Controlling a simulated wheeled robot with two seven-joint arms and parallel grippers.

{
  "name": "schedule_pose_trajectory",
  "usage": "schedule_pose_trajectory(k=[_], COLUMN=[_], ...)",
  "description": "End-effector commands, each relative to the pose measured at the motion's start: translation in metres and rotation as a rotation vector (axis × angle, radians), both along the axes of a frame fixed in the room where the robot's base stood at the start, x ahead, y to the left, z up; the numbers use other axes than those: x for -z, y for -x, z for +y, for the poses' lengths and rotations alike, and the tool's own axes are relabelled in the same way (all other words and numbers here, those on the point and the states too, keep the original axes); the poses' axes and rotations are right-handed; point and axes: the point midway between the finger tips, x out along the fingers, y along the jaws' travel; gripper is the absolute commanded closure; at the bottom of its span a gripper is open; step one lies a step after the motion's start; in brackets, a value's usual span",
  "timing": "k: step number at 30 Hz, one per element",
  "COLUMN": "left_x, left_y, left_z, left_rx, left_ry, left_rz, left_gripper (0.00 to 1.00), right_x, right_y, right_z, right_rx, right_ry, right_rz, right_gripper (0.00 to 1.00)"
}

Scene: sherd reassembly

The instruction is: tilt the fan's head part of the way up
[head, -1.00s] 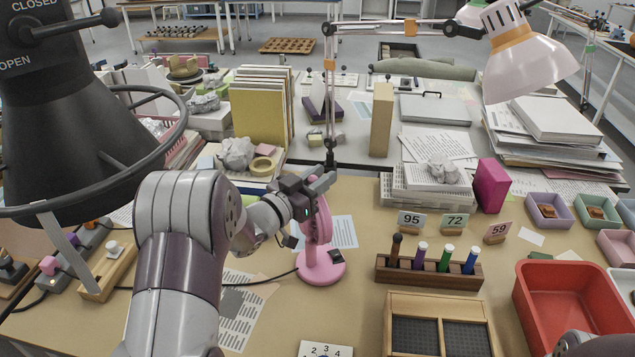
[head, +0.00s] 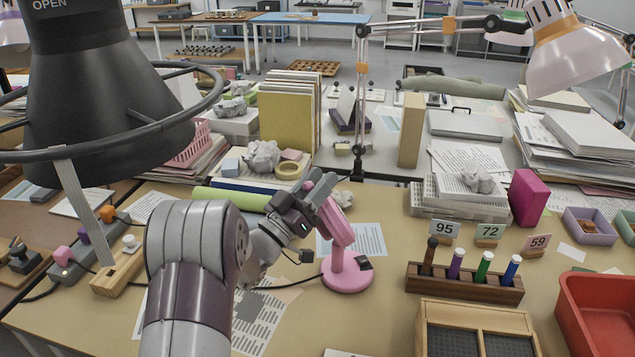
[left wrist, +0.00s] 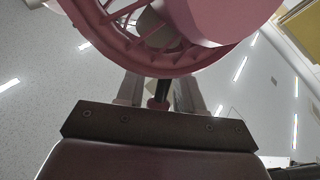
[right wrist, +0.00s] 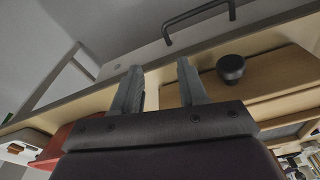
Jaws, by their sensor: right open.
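The pink fan stands on the table, its round base (head: 347,275) flat on the top. Its head (head: 336,217) is seen nearly edge-on and leans, with its top toward the left. My left gripper (head: 308,200) is at the upper left side of the head and hides part of it. In the left wrist view, the pink fan cage (left wrist: 150,60) fills the top, just beyond my left fingers (left wrist: 160,97). These fingers stand apart, with a narrow dark part between them; contact is unclear. My right gripper (right wrist: 161,90) is open and empty, seen only in its wrist view.
A wooden holder (head: 464,290) with several markers and a divided wooden tray (head: 475,335) lie right of the fan. A lamp post (head: 361,100) stands behind it. A large black cone-shaped device (head: 95,110) is at the left. A black knob (right wrist: 231,67) is near my right fingers.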

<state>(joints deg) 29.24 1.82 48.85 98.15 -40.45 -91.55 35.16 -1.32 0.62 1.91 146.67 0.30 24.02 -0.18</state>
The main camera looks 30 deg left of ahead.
Motion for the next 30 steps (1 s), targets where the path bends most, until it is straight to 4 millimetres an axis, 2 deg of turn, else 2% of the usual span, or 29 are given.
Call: schedule_pose_trajectory(k=[5,8,21,25,30], left_x=[0.0,0.004,0.046,0.052,0.053], left_y=[0.002,0.011,0.094,0.107,0.11], left_z=[0.001,0.004,0.029,0.032,0.032], left_rx=[-0.001,-0.003,-0.005,-0.002,0.001], left_ry=[-0.001,-0.002,0.001,0.001,0.0], left_rz=[-0.002,-0.002,0.001,0.001,0.0], left_gripper=[0.63,0.63,0.63,0.63,0.63], right_x=[0.0,0.001,0.007,0.008,0.008], right_y=[0.0,0.0,0.0,0.0,0.0], right_z=[0.0,0.0,0.0,0.0,0.0], right_rx=[0.0,0.0,0.0,0.0,0.0], right_ry=[0.0,0.0,0.0,0.0,0.0], right_rz=[0.0,0.0,0.0,0.0,0.0], right_gripper=[0.57,0.57,0.57,0.57,0.57])
